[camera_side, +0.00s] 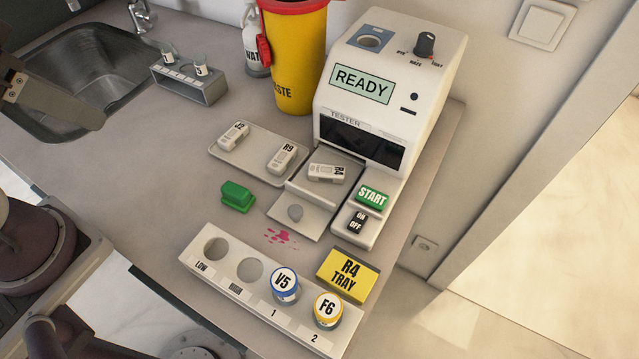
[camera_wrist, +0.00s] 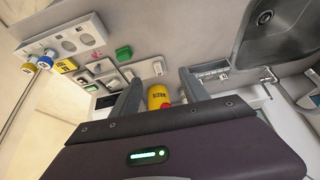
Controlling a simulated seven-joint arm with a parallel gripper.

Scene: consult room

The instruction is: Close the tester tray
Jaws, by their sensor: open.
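The tester (camera_side: 385,85) is a white machine with a lit READY screen. Its tester tray (camera_side: 312,197) stands out in front of the dark opening, so it is open. A white cartridge marked R4 (camera_side: 327,173) lies on this tray. My gripper (camera_wrist: 160,78) is open and empty, its two fingers spread in the wrist view with the yellow waste bin (camera_wrist: 159,97) showing between them. In the side view, part of my arm enters at the upper left, over the sink and well apart from the tray.
A shallow tray (camera_side: 218,150) holds two cartridges, left of the tester tray. A vial rack (camera_side: 235,290) and yellow R4 TRAY box (camera_side: 348,275) stand nearer.

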